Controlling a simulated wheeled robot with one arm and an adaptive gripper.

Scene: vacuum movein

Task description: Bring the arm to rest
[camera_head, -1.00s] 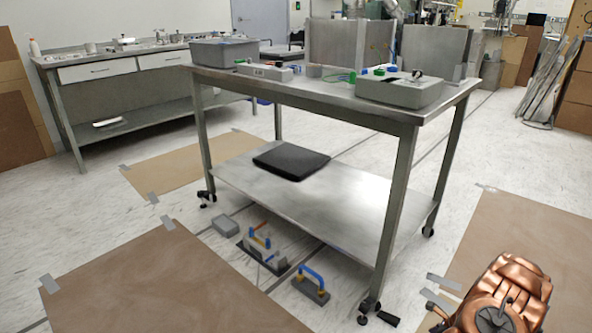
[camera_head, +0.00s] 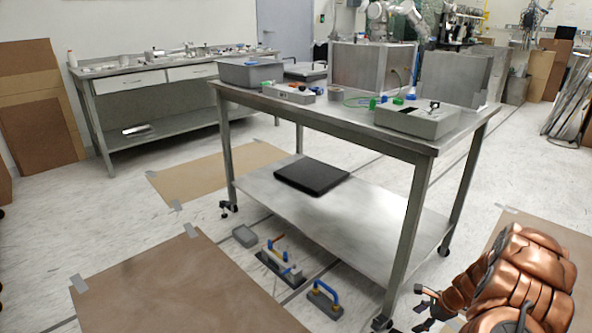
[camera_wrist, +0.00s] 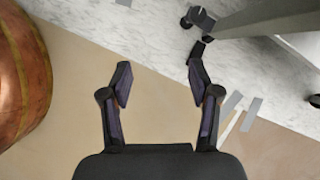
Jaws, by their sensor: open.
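My copper-coloured arm (camera_head: 520,275) is folded at the lower right of the head view. My gripper (camera_head: 422,305) points left from it, small and dark, close to the table's front right leg. In the wrist view my gripper (camera_wrist: 158,78) is open, with its two dark fingers spread apart. Nothing is between the fingers; below them are a brown floor sheet (camera_wrist: 75,90) and pale marbled floor (camera_wrist: 150,35). A rounded copper surface of my own body fills the left edge of the wrist view.
A wheeled metal table (camera_head: 345,115) with a lower shelf stands in the middle. Its caster (camera_wrist: 203,18) is near the fingers in the wrist view. Blue-handled tools (camera_head: 325,298) lie on the floor. Taped brown sheets (camera_head: 180,285) cover parts of it. A bench (camera_head: 150,75) stands back left.

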